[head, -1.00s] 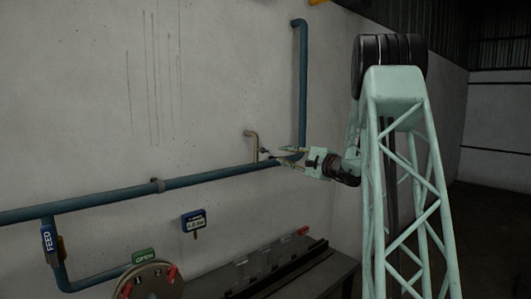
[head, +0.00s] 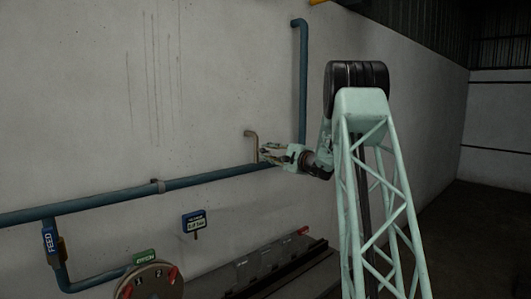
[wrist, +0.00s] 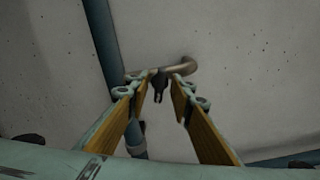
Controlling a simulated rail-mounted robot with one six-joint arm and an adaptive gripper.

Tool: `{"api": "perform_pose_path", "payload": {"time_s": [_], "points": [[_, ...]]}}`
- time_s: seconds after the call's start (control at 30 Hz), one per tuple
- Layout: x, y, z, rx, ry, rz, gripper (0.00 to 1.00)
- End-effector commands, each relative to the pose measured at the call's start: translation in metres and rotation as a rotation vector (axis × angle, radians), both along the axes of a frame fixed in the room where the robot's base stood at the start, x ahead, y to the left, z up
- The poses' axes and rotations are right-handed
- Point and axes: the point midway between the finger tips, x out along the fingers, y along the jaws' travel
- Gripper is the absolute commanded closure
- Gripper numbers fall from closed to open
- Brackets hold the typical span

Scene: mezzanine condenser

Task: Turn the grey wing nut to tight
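The wing nut (wrist: 158,84) is a small dark grey piece with wing-like ends, seen in the wrist view close to a bent tan pipe (wrist: 180,67). It sits between the tips of my gripper (wrist: 156,90). The two fingers with yellow-brown pads stand apart on either side of it, with visible gaps, so the gripper is open. In the head view my gripper (head: 266,151) is at the foot of the tan pipe, just above the blue pipe. There the wing nut cannot be made out behind the fingers.
A long blue pipe (head: 210,178) runs along the wall, and another blue pipe (head: 303,80) rises near the gripper. A blue display tag (head: 194,221), a FEED tag (head: 49,240) and a round wheel with red parts (head: 150,282) are lower left. A dark bench (head: 290,275) stands below.

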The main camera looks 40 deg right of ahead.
Motion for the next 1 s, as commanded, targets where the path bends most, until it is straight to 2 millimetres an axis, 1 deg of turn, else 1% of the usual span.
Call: {"api": "perform_pose_path", "payload": {"time_s": [0.2, 0.5, 0.53, 0.7, 0.77, 1.0], "points": [[0.0094, -0.0002, -0.0007, 0.001, 0.001, -0.001, 0.79], [0.0103, -0.0001, -0.0005, 0.001, 0.000, -0.001, 0.79], [0.0103, -0.0001, -0.0005, 0.001, 0.000, -0.001, 0.80], [0.0103, 0.0000, -0.0005, 0.000, 0.000, -0.001, 0.95], [0.0103, 0.0000, -0.0005, 0.000, 0.000, -0.001, 1.00], [0.0102, 0.0000, -0.0006, 0.005, 0.000, -0.001, 1.00]]}}
